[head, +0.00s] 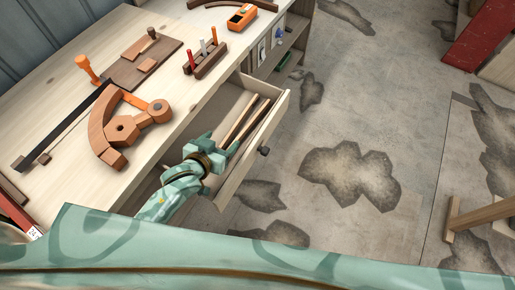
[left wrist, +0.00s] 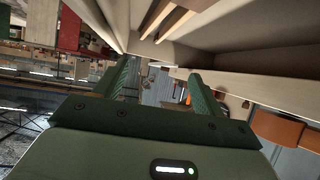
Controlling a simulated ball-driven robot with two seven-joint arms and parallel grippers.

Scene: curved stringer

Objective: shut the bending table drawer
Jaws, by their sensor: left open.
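The bending table (head: 165,85) has a pale wooden top and stands at the left in the head view. Its drawer (head: 278,110) is pulled out, with a dark round knob (head: 264,151) on its front and several wooden strips (head: 245,122) inside. My left gripper (head: 222,150) is at the near side of the open drawer, partly over its near wall. In the left wrist view the gripper's two green fingers (left wrist: 160,85) are apart with nothing between them. The drawer's pale panels (left wrist: 240,25) show just beyond the fingers. I cannot tell whether they touch. My right gripper is not in view.
On the top lie a curved wooden bending form (head: 112,130), an orange-handled mallet (head: 87,68), a dark board (head: 140,62), a tool rack (head: 206,60) and an orange plane (head: 242,17). Stained concrete floor (head: 400,120) is open to the right. A wooden stand (head: 470,217) is at the far right.

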